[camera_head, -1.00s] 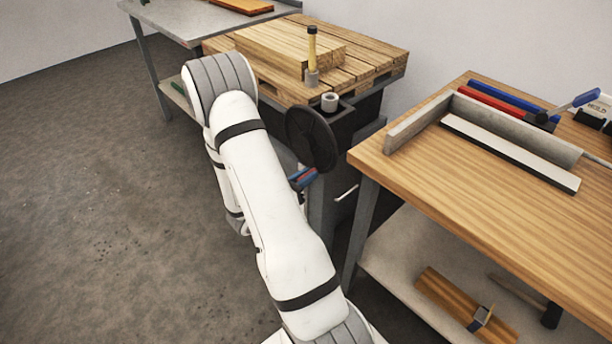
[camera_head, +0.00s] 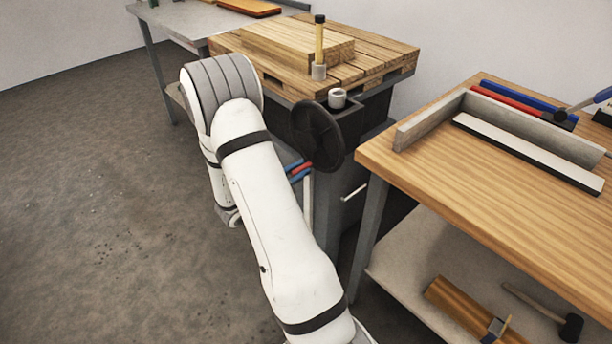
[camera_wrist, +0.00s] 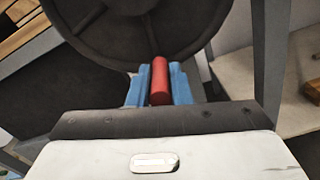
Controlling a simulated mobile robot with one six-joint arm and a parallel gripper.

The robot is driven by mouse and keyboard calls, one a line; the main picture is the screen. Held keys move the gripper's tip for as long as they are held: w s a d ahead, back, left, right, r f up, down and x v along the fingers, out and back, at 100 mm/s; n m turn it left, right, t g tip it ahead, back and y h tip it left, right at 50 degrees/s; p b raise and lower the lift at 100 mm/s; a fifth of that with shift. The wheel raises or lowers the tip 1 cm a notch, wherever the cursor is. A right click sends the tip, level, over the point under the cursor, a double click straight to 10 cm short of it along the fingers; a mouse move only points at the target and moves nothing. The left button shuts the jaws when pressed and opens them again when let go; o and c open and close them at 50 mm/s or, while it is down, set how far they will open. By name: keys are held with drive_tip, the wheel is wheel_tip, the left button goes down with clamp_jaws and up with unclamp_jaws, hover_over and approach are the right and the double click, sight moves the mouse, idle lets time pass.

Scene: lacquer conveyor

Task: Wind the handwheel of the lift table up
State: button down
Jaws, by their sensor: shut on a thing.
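The handwheel (camera_head: 318,136) is a dark round disc on the front of the lift table (camera_head: 375,90). In the wrist view the handwheel (camera_wrist: 100,40) fills the top, with spokes and hub showing. A red handle (camera_wrist: 160,82) sticks out from its lower rim towards me. My gripper (camera_wrist: 160,85) has blue fingers, one on each side of the red handle, and is shut on it. In the head view my gripper (camera_head: 298,170) shows just below the wheel, partly hidden by my arm. A wooden pallet-like top with planks (camera_head: 290,45) sits on the lift table.
A wooden workbench (camera_head: 480,190) stands close on the right, its leg near the wheel. It holds a grey angle fence (camera_head: 530,125); a mallet (camera_head: 560,322) lies on its lower shelf. A grey table (camera_head: 190,22) stands behind. The floor at left is clear.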

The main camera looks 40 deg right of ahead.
drive_tip(key=shift+w+a+m, duration=0.15)
drive_tip(key=shift+w+m, duration=0.15)
drive_tip(key=shift+w, duration=0.05)
drive_tip(key=c, duration=1.3)
unclamp_jaws()
drive_tip(key=a, duration=0.7)
drive_tip(key=shift+s+a+p, duration=0.3)
drive_tip(key=shift+a+p, duration=0.1)
drive_tip(key=shift+r, duration=0.1)
